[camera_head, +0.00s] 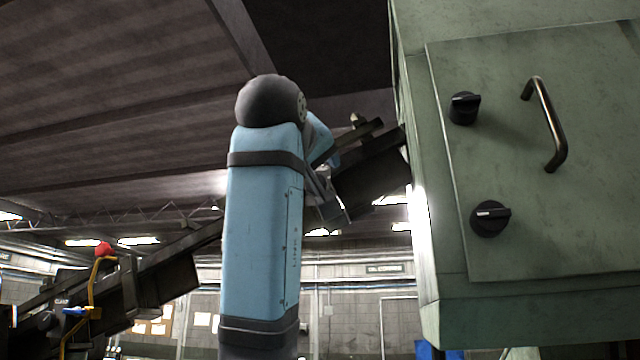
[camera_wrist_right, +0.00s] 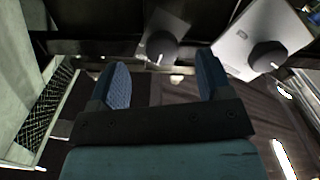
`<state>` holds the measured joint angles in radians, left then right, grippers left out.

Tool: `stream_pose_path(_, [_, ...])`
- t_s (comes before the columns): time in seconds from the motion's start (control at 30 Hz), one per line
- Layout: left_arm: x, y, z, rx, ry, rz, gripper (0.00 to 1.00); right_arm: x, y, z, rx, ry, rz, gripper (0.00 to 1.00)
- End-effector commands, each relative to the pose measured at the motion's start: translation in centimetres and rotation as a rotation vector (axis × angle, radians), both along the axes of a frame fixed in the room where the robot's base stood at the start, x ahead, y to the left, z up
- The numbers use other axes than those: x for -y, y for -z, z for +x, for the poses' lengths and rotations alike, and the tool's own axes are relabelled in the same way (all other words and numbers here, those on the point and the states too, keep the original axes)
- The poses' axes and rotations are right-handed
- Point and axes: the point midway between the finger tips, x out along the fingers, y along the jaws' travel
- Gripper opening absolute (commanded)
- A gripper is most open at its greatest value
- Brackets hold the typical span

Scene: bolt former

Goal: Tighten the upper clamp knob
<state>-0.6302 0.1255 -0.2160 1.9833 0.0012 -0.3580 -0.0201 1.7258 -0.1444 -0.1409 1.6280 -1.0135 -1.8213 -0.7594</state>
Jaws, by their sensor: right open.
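In the right wrist view, my right gripper (camera_wrist_right: 163,68) is open, with its two blue fingers apart and nothing held. A black round knob (camera_wrist_right: 160,47) on a grey plate shows between and beyond the fingertips, apart from them. A second black knob (camera_wrist_right: 268,56) on a light plate is to the right, past the right finger. I cannot tell which of them is the upper clamp knob. In the head view, my blue arm stands upright in the middle and hides much of what is behind it. My left gripper is not in view.
A green cabinet (camera_head: 440,200) fills the right of the head view, with two black dials (camera_head: 464,108) (camera_head: 490,218) and a bar handle (camera_head: 550,125). A dark sloping rail (camera_head: 372,172) meets its left side. A red-topped yellow lever (camera_head: 103,249) is at lower left.

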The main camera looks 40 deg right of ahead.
Motion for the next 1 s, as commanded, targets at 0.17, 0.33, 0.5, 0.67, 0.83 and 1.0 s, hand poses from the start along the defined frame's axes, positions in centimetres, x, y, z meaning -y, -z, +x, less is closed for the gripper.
stream_pose_path(0.17, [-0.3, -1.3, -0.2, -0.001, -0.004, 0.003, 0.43, 2.6, -0.3, 2.4, 0.044, -0.001, 0.038, 0.72])
stream_pose_path(0.33, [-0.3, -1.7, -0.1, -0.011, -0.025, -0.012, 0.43, 2.5, -0.2, 2.3, 0.255, -0.001, 0.219, 0.72])
stream_pose_path(0.5, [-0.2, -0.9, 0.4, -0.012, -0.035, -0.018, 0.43, 2.5, 0.0, 2.2, 0.414, -0.002, 0.354, 0.72])
stream_pose_path(0.67, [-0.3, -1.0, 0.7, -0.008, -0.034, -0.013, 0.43, 2.6, 0.0, 2.2, 0.491, 0.000, 0.420, 0.72])
stream_pose_path(0.83, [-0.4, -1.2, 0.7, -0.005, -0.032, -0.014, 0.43, 2.5, 0.0, 2.2, 0.510, 0.000, 0.436, 0.72])
stream_pose_path(1.0, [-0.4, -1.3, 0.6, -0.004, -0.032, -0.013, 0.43, 2.5, 0.0, 2.2, 0.509, 0.000, 0.435, 0.68])
